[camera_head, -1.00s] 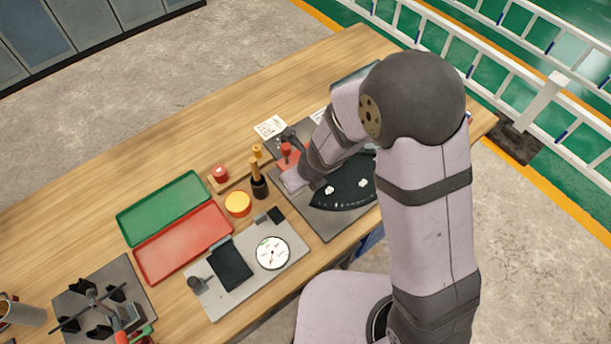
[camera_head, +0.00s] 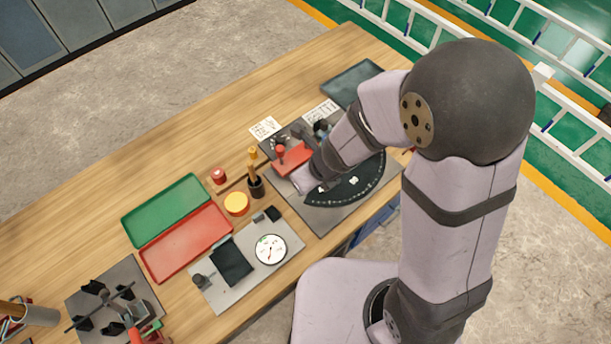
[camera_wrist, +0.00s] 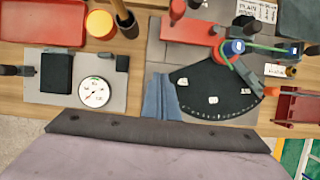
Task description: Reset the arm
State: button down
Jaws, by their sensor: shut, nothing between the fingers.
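My gripper (camera_wrist: 161,82) shows in the wrist view as two blue-grey fingers pressed together, with nothing between them. It is over the left edge of the black fan-shaped scale (camera_wrist: 208,88) on a grey plate. Whether it touches the plate cannot be told. In the head view my wrist reaches down over the same plate (camera_head: 325,222), and the fingertips are hard to make out there. A red block (camera_head: 292,161) stands just beyond my wrist. It also shows in the wrist view (camera_wrist: 190,31), with a blue-and-green tool (camera_wrist: 235,47) at its right end.
A green tray (camera_head: 166,210) and a red tray (camera_head: 186,243) lie left. A white-faced dial (camera_head: 270,250) sits on a grey plate, near a yellow-topped tin (camera_head: 236,204) and a dark upright cup (camera_head: 256,187). The bench's far-left wood (camera_head: 120,180) is clear.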

jog(key=s+d+n+g, duration=0.1)
jog(key=s+n+g, duration=0.35)
jog(key=n, duration=0.75)
jog(key=s+n+g, duration=0.1)
jog(key=s+n, duration=0.7)
jog(key=n, duration=0.4)
jog(key=w+d+r+n+t+h+b, duration=0.1)
jog(key=w+d, duration=0.1)
jog(key=d, duration=0.6)
jog(key=w+d+r+n+t+h+b, duration=0.1)
jog(key=d+r+n+h+b, duration=0.1)
jog(key=d, duration=0.7)
jog(key=shift+w+d+r, duration=0.15)
jog(key=shift+w+r, duration=0.1)
jog(key=shift+w, duration=0.15)
